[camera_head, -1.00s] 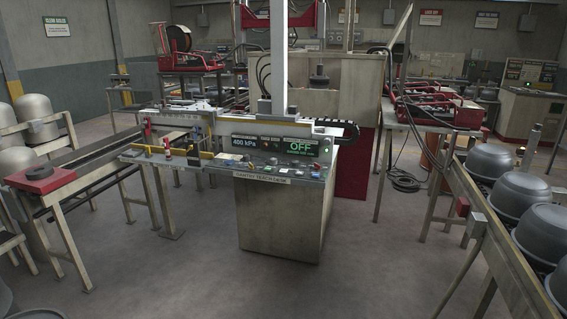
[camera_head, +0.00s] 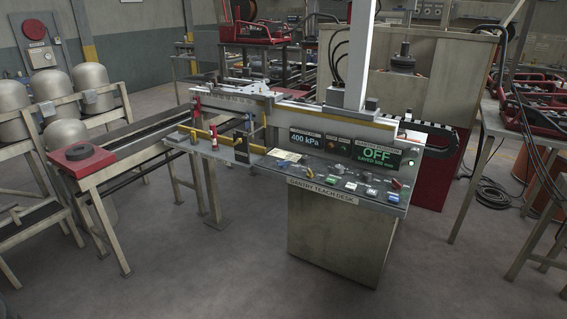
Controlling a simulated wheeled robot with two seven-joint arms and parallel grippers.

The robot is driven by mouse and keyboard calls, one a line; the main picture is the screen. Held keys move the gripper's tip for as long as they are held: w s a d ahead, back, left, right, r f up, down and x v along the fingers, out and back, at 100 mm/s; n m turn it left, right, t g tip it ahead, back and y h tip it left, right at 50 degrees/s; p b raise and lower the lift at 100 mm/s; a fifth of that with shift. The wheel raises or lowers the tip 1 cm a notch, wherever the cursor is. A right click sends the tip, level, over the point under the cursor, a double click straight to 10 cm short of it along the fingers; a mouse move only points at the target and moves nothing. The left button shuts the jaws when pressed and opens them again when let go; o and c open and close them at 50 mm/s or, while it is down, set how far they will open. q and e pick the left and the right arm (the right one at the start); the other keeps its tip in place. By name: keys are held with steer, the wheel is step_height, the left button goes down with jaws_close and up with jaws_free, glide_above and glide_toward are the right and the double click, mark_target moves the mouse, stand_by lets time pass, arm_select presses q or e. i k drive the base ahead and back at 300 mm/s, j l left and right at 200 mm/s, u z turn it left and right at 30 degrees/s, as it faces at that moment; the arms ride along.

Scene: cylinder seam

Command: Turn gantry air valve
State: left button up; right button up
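The gantry teach desk (camera_head: 335,240) stands right of centre, with a sloped panel of several small buttons and knobs (camera_head: 345,182) on top. A display on it reads 400 kPa (camera_head: 305,140), and a larger green display reads OFF (camera_head: 377,156). Left of the panel is a side shelf with yellow bars (camera_head: 232,145) and small red and dark fittings (camera_head: 241,148). Which of these parts is the air valve is too small to tell. Neither of my grippers shows in the view.
A conveyor table with a red block (camera_head: 82,158) runs along the left. Racked grey domed vessels (camera_head: 91,88) stand behind it. A table with red equipment and black cables is at the right edge. The grey floor (camera_head: 190,275) in front of the desk is clear.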

mark_target(282, 164)
steer(key=i+l, duration=0.35)
steer(key=i, duration=0.15)
steer(key=i+l+z, duration=0.15)
steer(key=i+l, duration=0.2)
steer(key=i, duration=0.2)
